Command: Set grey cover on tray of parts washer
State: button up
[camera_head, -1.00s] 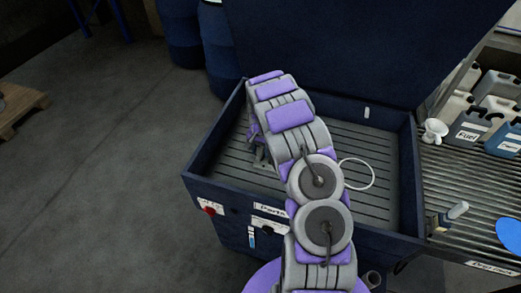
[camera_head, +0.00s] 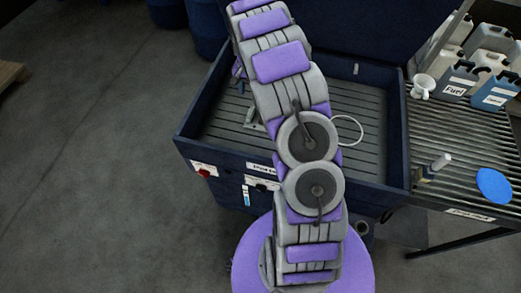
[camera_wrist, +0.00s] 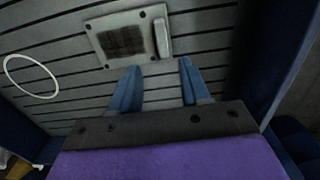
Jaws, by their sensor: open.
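The grey cover (camera_wrist: 128,36) is a flat plate with corner holes, a dark grid patch and a raised bar. In the wrist view it lies on the slatted tray (camera_wrist: 200,38) of the parts washer. My gripper (camera_wrist: 158,66) is open and empty, its two blue fingers just short of the cover's near edge. I cannot tell whether they touch it. In the head view the dark blue parts washer (camera_head: 225,165) stands with its lid up, its slatted tray (camera_head: 365,110) showing. My arm hides much of the tray and my gripper there.
A white ring (camera_head: 347,130) lies on the tray, right of my arm. A slatted bench (camera_head: 455,135) on the right holds jugs (camera_head: 457,82), a white mug (camera_head: 422,86) and a blue disc (camera_head: 493,185). Floor on the left is clear.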

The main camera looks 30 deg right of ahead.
jog(key=s+a+r+n, duration=0.2)
jog(key=s+a+r, duration=0.55)
jog(key=s, duration=0.25)
jog(key=s+a+r+n, duration=0.2)
jog(key=s+a+r, duration=0.4)
jog(key=s+r, duration=0.3)
jog(key=s+a+r+n, duration=0.1)
jog(key=s+a+n, duration=0.1)
jog(key=s, duration=0.9)
jog(key=s+a+r+n+g, duration=0.1)
jog(key=s+a+n, duration=0.2)
jog(key=s, duration=0.8)
jog(key=shift+a+n+g, duration=0.3)
jog(key=shift+a, duration=0.9)
jog(key=shift+d, duration=0.1)
